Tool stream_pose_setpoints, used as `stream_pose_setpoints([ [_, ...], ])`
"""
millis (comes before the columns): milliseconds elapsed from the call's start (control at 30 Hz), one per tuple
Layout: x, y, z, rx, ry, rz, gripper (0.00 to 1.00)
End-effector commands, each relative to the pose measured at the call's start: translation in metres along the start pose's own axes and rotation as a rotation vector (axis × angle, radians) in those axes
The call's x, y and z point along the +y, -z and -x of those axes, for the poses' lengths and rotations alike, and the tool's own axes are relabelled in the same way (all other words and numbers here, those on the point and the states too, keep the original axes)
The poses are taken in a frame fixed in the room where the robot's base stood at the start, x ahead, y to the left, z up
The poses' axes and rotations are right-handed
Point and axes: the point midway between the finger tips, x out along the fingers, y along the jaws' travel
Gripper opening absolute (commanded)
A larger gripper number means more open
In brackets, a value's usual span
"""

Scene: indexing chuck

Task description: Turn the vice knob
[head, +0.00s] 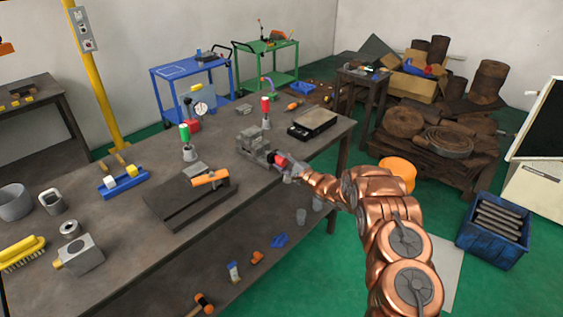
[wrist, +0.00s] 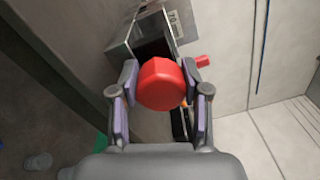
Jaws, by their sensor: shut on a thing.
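The vice (head: 254,142) is a grey metal block on the workbench, near the bench's right edge in the head view. Its red knob (head: 281,160) faces my arm. In the wrist view the red knob (wrist: 160,84) is large and sits between the two fingers, with the grey vice body (wrist: 148,38) behind it. My gripper (wrist: 160,92) is shut on the knob, one finger on each side. In the head view my gripper (head: 289,170) reaches the knob from the right, and its fingers are too small to make out clearly.
A black-and-silver scale (head: 312,123) stands right of the vice. A red-topped tool (head: 265,112) stands behind it. A dark plate (head: 170,205) and an orange-handled tool (head: 210,178) lie to its left. In the wrist view a small red part (wrist: 203,61) shows beyond the knob.

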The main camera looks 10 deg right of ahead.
Motion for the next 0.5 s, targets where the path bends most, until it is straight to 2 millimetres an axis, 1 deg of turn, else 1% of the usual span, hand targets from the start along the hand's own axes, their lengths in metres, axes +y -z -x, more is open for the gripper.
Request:
stream_pose_setpoints([
  [33, 0.0018, -0.0011, -0.0003, -0.002, -0.003, 0.000, 0.48],
  [267, 0.0010, -0.0005, -0.0001, -0.001, -0.002, 0.001, 0.72],
  [500, 0.0012, 0.0000, 0.0002, 0.000, -0.002, 0.000, 0.72],
])
